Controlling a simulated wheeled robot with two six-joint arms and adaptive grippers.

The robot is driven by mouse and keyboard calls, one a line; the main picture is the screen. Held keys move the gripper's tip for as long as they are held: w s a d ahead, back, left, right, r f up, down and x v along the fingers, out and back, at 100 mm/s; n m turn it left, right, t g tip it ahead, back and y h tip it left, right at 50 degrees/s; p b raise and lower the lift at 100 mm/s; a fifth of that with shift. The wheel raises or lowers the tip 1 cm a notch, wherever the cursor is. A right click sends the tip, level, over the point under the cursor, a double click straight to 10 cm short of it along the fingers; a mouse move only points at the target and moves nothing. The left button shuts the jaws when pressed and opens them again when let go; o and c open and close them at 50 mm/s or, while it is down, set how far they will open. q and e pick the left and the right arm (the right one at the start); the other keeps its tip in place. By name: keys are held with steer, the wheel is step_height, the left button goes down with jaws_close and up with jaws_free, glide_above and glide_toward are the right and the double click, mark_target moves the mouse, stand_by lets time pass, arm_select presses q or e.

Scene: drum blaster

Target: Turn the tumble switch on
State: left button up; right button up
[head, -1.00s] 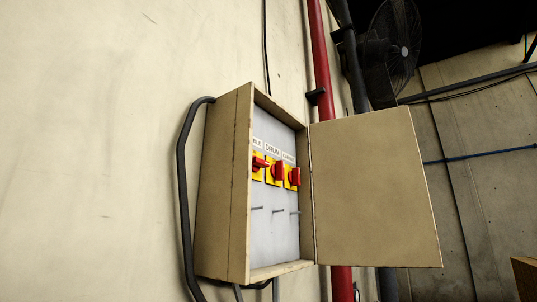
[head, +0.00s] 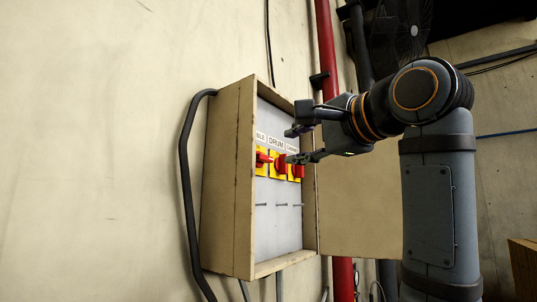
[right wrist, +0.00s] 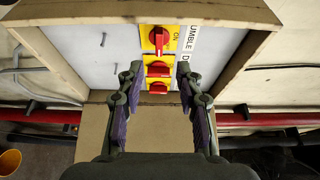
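The tumble switch (head: 262,158) is a red knob on a yellow plate, leftmost of three in the open wall box (head: 228,180). Its label is partly hidden by the box side in the head view. In the right wrist view the tumble knob (right wrist: 158,38) is farthest up, and its handle lies crosswise to the other two. "ON" is printed on its plate. My right gripper (head: 291,146) is open and empty, at the box's open front by the drum and rightmost switches. In the right wrist view its fingertips (right wrist: 158,72) flank the middle switch, apart from the tumble knob. My left gripper is not in view.
The drum switch (head: 280,163) and a third switch (head: 297,171) sit right of the tumble switch. Several pins (head: 281,206) stick out below. The open box door (head: 355,215) lies behind my right arm. A black cable (head: 186,165) runs along the box's left.

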mark_target(266, 158)
steer(key=p+x, duration=0.5)
steer(key=x, duration=0.5)
steer(key=shift+w+d+r, duration=0.1)
steer(key=shift+w, duration=0.45)
jaws_close()
